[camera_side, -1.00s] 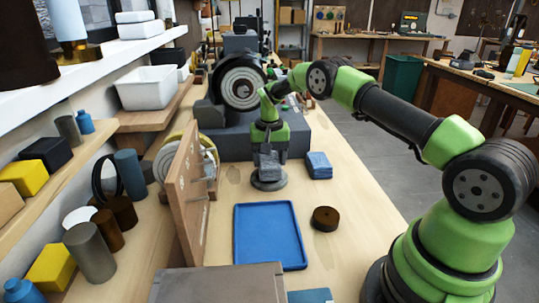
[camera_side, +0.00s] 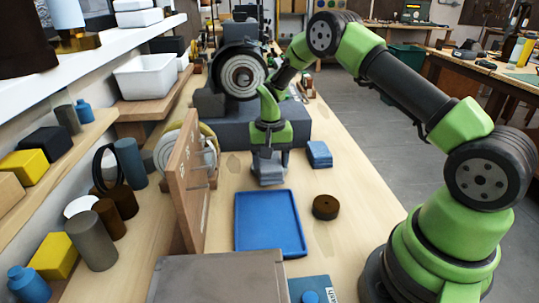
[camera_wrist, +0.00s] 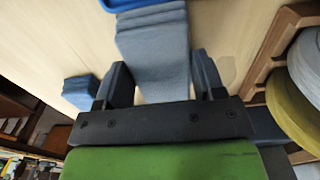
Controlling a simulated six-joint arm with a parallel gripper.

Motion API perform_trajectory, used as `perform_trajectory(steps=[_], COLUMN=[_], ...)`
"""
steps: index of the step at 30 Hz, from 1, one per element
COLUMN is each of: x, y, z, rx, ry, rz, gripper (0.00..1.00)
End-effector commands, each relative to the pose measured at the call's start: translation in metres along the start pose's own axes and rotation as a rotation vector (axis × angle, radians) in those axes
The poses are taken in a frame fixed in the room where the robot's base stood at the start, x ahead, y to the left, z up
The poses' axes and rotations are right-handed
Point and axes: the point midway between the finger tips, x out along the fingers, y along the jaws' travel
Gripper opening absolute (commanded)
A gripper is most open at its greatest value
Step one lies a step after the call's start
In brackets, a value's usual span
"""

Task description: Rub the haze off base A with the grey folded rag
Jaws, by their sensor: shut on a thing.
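My gripper (camera_side: 270,150) points down over the bench and is shut on the grey folded rag (camera_side: 270,173). In the wrist view the rag (camera_wrist: 158,62) lies between the two fingers of my gripper (camera_wrist: 160,82) and reaches toward the blue tray. The rag is low, at or close to the bench top. No base shows clearly under the rag, so base A may be hidden there. A dark brown round disc (camera_side: 326,207) sits apart to the right of the tray. I see no label on it and cannot tell whether it is base A.
A blue tray (camera_side: 269,247) lies in front of the rag. A folded blue cloth (camera_side: 319,154) lies to the right of my gripper. An upright wooden board (camera_side: 188,185) stands at the left. A grinder-like wheel (camera_side: 240,77) is behind. The bench's right side is mostly clear.

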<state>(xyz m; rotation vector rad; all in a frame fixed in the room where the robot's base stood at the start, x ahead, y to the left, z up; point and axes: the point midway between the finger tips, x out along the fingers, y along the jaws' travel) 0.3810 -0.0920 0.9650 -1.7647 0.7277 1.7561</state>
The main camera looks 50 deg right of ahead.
Motion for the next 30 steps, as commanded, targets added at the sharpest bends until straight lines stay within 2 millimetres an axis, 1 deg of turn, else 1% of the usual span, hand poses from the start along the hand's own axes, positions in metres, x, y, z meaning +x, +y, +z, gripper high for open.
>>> perform_trajectory(steps=[1,4,14,17,24,27,30], x=[0.001,0.001,0.001,-0.007,-0.032,-0.038,-0.040], y=[0.000,0.001,0.001,0.001,0.000,0.000,0.001], z=[0.004,0.007,0.008,0.008,0.007,0.007,0.007], rx=[0.000,0.002,0.003,0.002,0.003,0.002,0.002], ry=[-0.005,-0.005,-0.007,-0.005,-0.003,-0.003,-0.004], rz=[0.002,0.002,0.002,0.001,0.000,0.000,0.001], gripper=[0.44,0.44,0.44,0.44,0.44,0.44,0.44])
